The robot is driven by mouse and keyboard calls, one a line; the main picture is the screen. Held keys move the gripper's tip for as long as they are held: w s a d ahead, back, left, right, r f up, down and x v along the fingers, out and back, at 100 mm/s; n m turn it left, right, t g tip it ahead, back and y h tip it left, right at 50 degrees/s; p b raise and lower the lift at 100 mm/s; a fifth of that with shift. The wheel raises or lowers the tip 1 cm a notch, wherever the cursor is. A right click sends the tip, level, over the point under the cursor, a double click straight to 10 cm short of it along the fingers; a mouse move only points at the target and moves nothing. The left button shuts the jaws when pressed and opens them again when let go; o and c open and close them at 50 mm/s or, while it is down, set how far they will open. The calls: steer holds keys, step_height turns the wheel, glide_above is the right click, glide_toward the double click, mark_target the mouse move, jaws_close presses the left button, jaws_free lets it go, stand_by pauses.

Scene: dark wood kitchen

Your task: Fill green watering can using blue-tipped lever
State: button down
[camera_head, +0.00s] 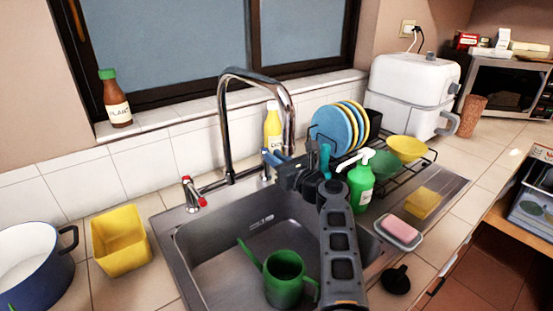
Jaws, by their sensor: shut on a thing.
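The green watering can (285,279) stands in the sink basin (220,262), its thin spout pointing up and left. The blue-tipped lever (266,158) is at the back rim of the sink, right of the tall chrome tap (228,125). My gripper (277,163) is at that lever and shut on it, and partly hides it. The red-tipped lever (190,190) stands left of the tap. The tap's spout arches forward and comes down just behind my gripper. I see no clear water stream.
A green soap bottle (360,183) and the dish rack with plates (328,130) stand close to the right of my arm. A pink sponge (398,229) lies in a dish at the right rim. A yellow container (120,243) and blue pot (35,270) are left.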

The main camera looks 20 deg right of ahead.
stand_by(0.3)
steer(key=shift+w+d+n+y, duration=0.1)
steer(key=shift+d+n+y, duration=0.2)
steer(key=shift+y, duration=0.1)
steer(key=shift+n+g+y+b, duration=0.3)
steer(key=shift+n+g+y, duration=0.1)
steer(key=shift+y, duration=0.2)
steer(key=c, duration=1.1)
jaws_free()
